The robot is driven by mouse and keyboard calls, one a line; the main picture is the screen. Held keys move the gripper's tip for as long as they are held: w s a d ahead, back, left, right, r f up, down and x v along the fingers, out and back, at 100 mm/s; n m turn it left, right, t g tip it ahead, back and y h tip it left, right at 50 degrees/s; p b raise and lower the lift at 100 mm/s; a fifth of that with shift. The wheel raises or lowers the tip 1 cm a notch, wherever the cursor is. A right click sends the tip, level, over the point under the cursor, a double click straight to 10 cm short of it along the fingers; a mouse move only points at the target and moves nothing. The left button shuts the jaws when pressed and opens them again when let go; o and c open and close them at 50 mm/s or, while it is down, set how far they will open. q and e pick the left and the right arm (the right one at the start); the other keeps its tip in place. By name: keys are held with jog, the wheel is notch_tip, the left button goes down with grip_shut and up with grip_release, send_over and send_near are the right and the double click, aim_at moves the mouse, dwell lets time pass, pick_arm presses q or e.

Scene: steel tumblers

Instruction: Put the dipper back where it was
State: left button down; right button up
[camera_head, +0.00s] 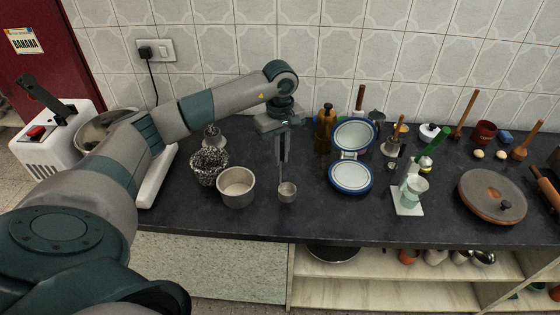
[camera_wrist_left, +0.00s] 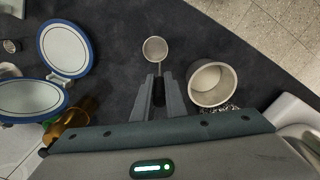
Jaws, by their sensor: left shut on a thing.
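The dipper (camera_head: 287,192) is a small steel cup with a thin handle. My left gripper (camera_head: 282,158) points down and is shut on its handle, with the cup below the fingers. In the left wrist view, the dipper's cup (camera_wrist_left: 154,48) sits just beyond the fingertips of the left gripper (camera_wrist_left: 159,80). I cannot tell whether the cup touches the counter. A wider steel pot (camera_head: 236,199) stands just left of the dipper, apart from it, and looks empty; it is on the right in the wrist view (camera_wrist_left: 211,84). My right gripper is not in view.
A dark patterned tumbler (camera_head: 208,168) stands left of the pot. An open blue-rimmed case (camera_head: 351,178) lies right of the dipper, with a brown bottle (camera_head: 325,128) behind it. A white stand (camera_head: 408,205) is farther right. The counter's front strip (camera_head: 310,225) is clear.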

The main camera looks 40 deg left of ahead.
pick_arm(q)
jog(key=shift+f+p, duration=0.7)
jog(key=shift+f, duration=0.85)
jog(key=shift+f, duration=0.15)
jog(key=c, duration=1.8)
grip_release()
